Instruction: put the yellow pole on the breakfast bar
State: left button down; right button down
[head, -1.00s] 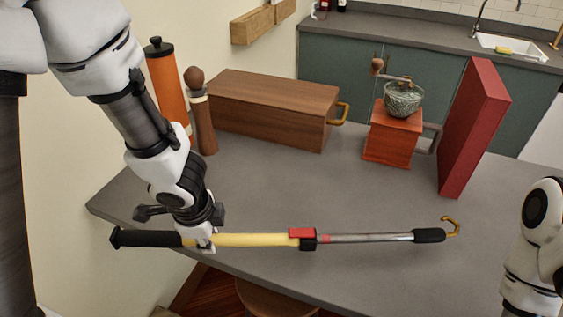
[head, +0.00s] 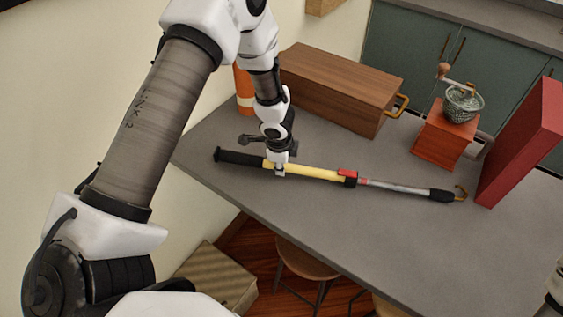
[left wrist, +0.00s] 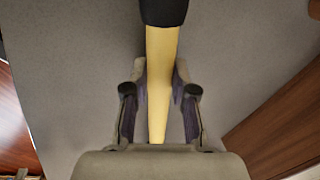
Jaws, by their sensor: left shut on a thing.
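The yellow pole (head: 315,173) has a black grip at its left end, a red clamp near its middle, and a grey shaft ending in a hook at the right. It lies level over the grey breakfast bar (head: 330,225); I cannot tell whether it touches the top. My left gripper (head: 280,171) is shut on the yellow section near the black grip. In the left wrist view the yellow pole (left wrist: 160,75) runs between the two fingers (left wrist: 160,105), with the grey bar top behind it.
A wooden box (head: 335,88) stands behind the pole, with an orange cylinder (head: 243,90) at its left. A grinder (head: 443,135) and a red upright box (head: 520,145) stand to the right. The bar's front middle is clear. Stools (head: 305,262) stand below its edge.

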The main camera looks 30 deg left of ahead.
pick_arm(q)
jog(key=shift+w+f, duration=0.15)
jog(key=shift+f, duration=0.45)
jog(key=shift+r, duration=0.1)
pick_arm(e)
jog(key=shift+w+f, duration=0.1)
jog(key=shift+f, duration=0.15)
jog(key=shift+f, duration=0.1)
pick_arm(q)
jog(key=c, duration=0.9)
grip_release()
jog(key=shift+c, duration=0.2)
pick_arm(e)
jog(key=shift+f, duration=0.1)
